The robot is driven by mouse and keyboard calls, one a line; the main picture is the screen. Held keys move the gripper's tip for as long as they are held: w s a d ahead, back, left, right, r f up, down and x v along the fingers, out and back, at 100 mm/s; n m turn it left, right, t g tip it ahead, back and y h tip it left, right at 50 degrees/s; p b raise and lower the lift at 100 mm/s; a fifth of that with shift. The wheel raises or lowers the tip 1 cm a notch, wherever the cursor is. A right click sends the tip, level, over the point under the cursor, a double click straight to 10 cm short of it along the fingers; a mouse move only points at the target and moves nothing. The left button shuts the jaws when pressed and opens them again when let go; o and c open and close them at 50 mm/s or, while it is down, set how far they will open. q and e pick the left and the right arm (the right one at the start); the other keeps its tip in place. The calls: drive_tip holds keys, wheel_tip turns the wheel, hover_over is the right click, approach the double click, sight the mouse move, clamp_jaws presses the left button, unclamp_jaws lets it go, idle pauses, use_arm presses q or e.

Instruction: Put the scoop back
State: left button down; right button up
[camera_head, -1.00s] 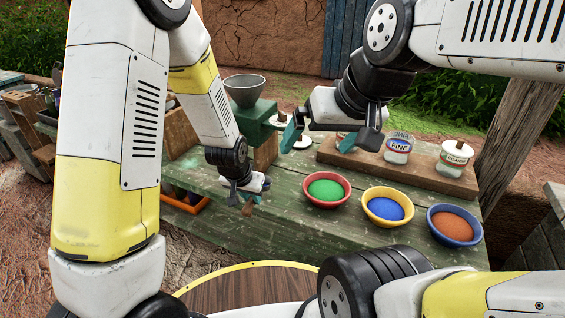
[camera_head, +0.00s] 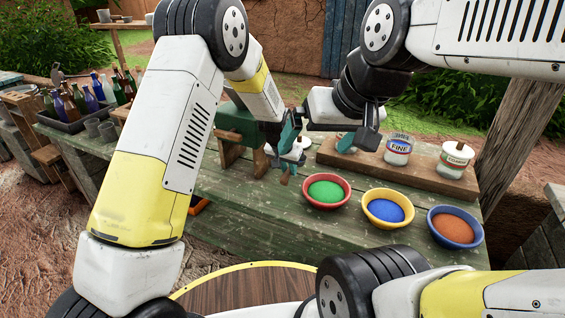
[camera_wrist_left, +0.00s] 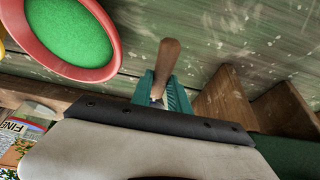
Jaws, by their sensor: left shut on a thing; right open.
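My left gripper (camera_wrist_left: 163,92) is shut on the scoop, whose brown wooden handle (camera_wrist_left: 167,65) sticks out between the teal fingers in the left wrist view. The scoop's other end is not clearly seen. In the head view my left gripper (camera_head: 284,172) is over the green table, left of the green-powder bowl (camera_head: 326,191), and its arm hides part of the area. My right gripper (camera_head: 320,137) is open and empty, just above and right of the left one, in front of the jars.
A blue-powder bowl (camera_head: 388,208) and an orange-powder bowl (camera_head: 454,227) stand to the right. Labelled jars, one marked FINE (camera_head: 398,150), stand on a wooden board (camera_head: 425,178) behind. A green device (camera_head: 236,122) and a crate of bottles (camera_head: 75,118) are to the left.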

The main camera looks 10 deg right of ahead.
use_arm(q)
drive_tip(key=shift+w+d, duration=0.35)
drive_tip(key=shift+w, duration=0.1)
drive_tip(key=shift+w+d+f, duration=0.1)
drive_tip(key=shift+w+f, duration=0.05)
drive_tip(key=shift+f, duration=1.6)
drive_tip(key=c, duration=1.3)
unclamp_jaws()
drive_tip(key=shift+f, duration=0.15)
drive_tip(key=shift+o, duration=0.2)
